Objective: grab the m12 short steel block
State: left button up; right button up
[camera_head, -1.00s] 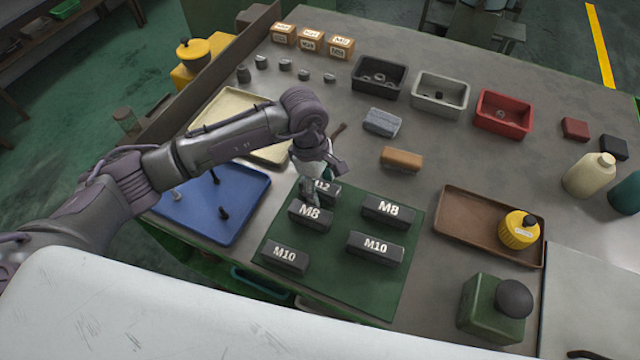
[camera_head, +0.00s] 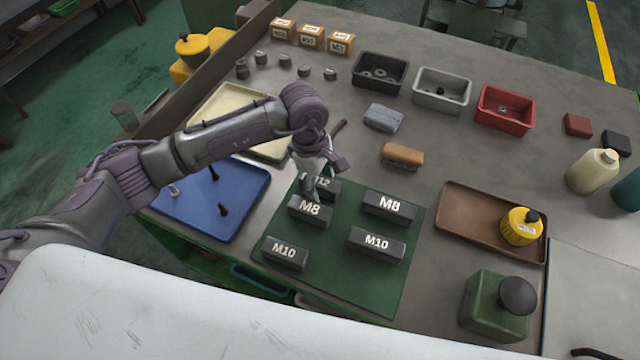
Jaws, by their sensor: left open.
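The M12 block (camera_head: 327,185) is a dark grey steel block at the back left of the green mat (camera_head: 338,273). Its label is partly hidden by my left gripper (camera_head: 311,194). That gripper points down at the block's left end and is open; whether its fingers touch the block I cannot tell. In front of it lies a dark block marked M8 (camera_head: 310,212). Another M8 block (camera_head: 388,206) lies to the right. Two M10 blocks (camera_head: 285,254) (camera_head: 376,245) lie nearer the front. My right gripper is not in view.
A blue tray (camera_head: 252,205) with bolts and a cream tray (camera_head: 268,150) lie left and behind. An orange-brown block (camera_head: 402,155) and a grey block (camera_head: 383,117) sit behind the mat. A brown tray (camera_head: 468,233) holding a yellow container (camera_head: 520,228) lies right.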

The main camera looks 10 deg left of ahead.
pick_arm(q)
grip_shut()
dwell(0.4)
